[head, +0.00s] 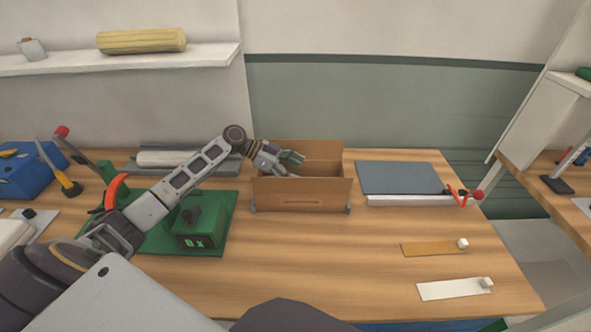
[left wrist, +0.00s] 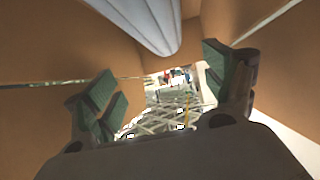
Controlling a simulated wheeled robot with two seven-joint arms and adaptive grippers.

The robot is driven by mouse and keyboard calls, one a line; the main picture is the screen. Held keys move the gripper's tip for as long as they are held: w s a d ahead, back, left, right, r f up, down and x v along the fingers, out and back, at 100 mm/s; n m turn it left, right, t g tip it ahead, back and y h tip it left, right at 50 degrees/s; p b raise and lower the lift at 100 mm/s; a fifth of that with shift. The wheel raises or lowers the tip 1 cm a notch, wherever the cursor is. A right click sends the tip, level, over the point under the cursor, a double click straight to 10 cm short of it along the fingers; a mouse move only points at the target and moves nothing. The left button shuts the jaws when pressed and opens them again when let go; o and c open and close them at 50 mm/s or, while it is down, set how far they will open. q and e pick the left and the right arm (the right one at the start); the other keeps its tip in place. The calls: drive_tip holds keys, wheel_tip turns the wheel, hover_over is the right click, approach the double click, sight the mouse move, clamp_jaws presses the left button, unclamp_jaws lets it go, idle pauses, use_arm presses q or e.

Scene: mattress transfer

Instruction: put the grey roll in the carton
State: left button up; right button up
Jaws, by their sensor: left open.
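The brown open carton (head: 300,195) stands at the back middle of the table. My left gripper (head: 293,162) is at its left part, in the opening, with its fingers spread. In the left wrist view the open gripper (left wrist: 160,95) has green finger pads and nothing between them. Brown carton walls (left wrist: 40,50) surround it there. A long, rounded grey thing, which looks like the grey roll (left wrist: 148,22), shows between these walls, apart from the fingers. In the head view the carton's floor is hidden by its front wall. My right gripper is not in view.
A pale roll (head: 168,158) lies in a grey holder left of the carton. A green scale (head: 205,235) stands below my left arm. A blue-grey board (head: 400,177) lies right of the carton. A yellow roll (head: 142,40) is on the shelf. The table's front middle is clear.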

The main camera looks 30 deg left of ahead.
use_arm(q)
drive_tip(key=b+v, duration=0.1)
drive_tip(key=v, duration=1.1)
drive_tip(key=shift+r+b, duration=0.15)
drive_tip(key=shift+b, duration=0.2)
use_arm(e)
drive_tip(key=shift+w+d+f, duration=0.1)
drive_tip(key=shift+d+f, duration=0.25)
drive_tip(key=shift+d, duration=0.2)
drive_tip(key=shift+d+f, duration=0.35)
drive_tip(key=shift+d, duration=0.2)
